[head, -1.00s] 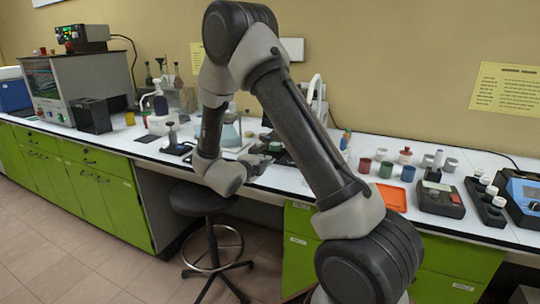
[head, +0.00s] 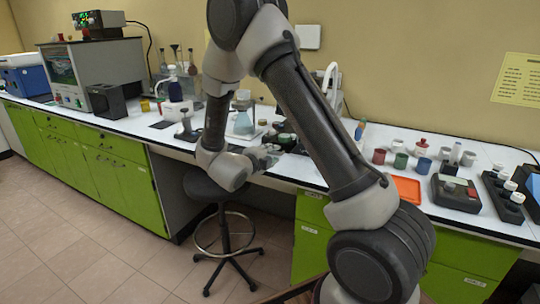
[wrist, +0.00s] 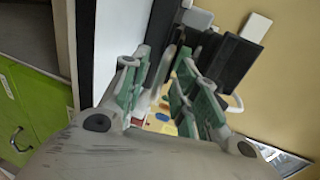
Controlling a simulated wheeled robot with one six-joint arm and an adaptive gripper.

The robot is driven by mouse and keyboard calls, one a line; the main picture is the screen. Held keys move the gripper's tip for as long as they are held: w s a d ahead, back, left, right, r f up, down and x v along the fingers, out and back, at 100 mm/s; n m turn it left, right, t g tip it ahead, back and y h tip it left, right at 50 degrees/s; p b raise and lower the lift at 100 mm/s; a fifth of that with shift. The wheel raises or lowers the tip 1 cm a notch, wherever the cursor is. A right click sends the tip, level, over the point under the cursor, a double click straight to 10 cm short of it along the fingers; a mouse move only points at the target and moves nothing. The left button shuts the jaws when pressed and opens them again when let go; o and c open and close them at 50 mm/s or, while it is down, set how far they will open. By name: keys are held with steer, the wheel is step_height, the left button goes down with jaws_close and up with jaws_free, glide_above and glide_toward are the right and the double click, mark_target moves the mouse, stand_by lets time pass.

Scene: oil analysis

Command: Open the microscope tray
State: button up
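My gripper (head: 272,152) is at the front of the white bench, partly hidden by my own arm. In the wrist view my gripper (wrist: 165,90) shows two green-padded fingers apart, with nothing clearly held between them. A dark object (head: 286,139) sits right by the gripper in the head view; I cannot tell whether it belongs to the microscope. No microscope tray can be made out clearly. In the wrist view a black box-like object (wrist: 232,62) lies beyond the fingers, and small coloured items show through the gap.
A black stool (head: 215,188) stands under the bench below my gripper. A conical flask (head: 243,122) stands left of it. Several small cups, an orange tray (head: 405,188) and a grey instrument (head: 455,192) are to the right. The floor at the left is clear.

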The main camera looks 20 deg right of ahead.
steer(key=v, duration=1.2)
